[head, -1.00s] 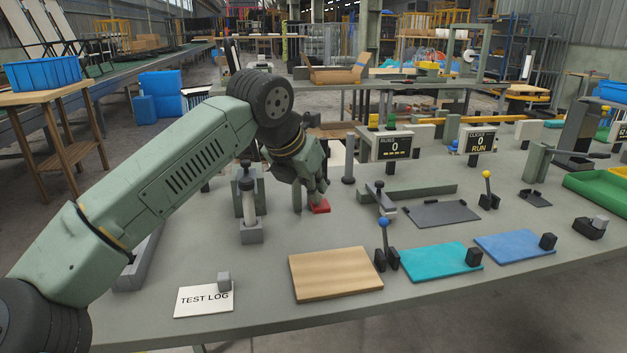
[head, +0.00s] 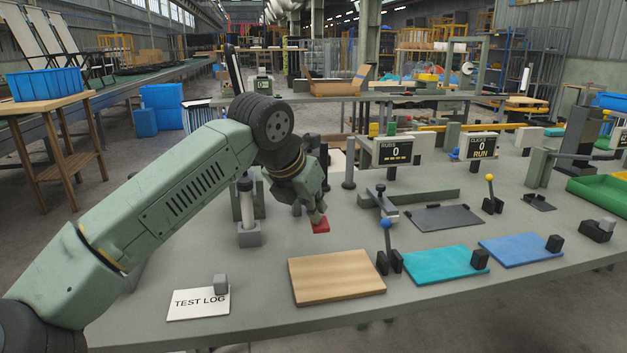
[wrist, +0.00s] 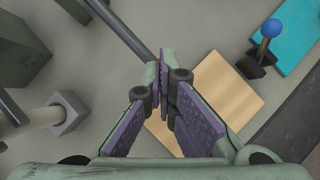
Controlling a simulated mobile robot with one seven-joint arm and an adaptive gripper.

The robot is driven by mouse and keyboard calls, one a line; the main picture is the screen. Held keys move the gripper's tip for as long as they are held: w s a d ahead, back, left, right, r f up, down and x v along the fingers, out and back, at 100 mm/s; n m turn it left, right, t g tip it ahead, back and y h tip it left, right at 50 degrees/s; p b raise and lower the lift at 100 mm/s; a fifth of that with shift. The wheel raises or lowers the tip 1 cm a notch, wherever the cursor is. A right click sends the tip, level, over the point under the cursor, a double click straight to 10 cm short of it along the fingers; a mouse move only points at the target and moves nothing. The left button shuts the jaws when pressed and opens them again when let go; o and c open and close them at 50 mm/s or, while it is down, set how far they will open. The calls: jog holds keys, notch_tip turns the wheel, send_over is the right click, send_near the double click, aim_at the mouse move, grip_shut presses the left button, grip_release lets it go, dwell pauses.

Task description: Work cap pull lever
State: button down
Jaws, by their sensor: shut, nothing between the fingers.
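A small red block-like piece (head: 320,226) shows right at the tips of my gripper (head: 316,214), between the wooden board and the posts behind. I cannot tell whether it is the lever's cap. In the wrist view my gripper (wrist: 163,75) has its fingers together with nothing between them. A dark bar (wrist: 122,32) runs from the top edge of that view to the fingertips; whether they touch is unclear. A blue-ball lever (head: 386,226) stands right of the fingers, and its ball also shows in the wrist view (wrist: 271,28). A yellow-ball lever (head: 490,180) stands farther right.
A wooden board (head: 337,277) lies in front of my gripper, with a teal mat (head: 435,264) and a blue mat (head: 515,249) to its right. A grey post fixture (head: 249,230) stands left of my gripper. The front middle of the table is partly bare.

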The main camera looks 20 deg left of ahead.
notch_tip(320, 180, up, 9)
jog(key=p, duration=0.6)
dwell(0.5)
dwell(0.3)
notch_tip(320, 180, up, 7)
jog(key=p, duration=0.4)
jog(key=shift+p, duration=0.35)
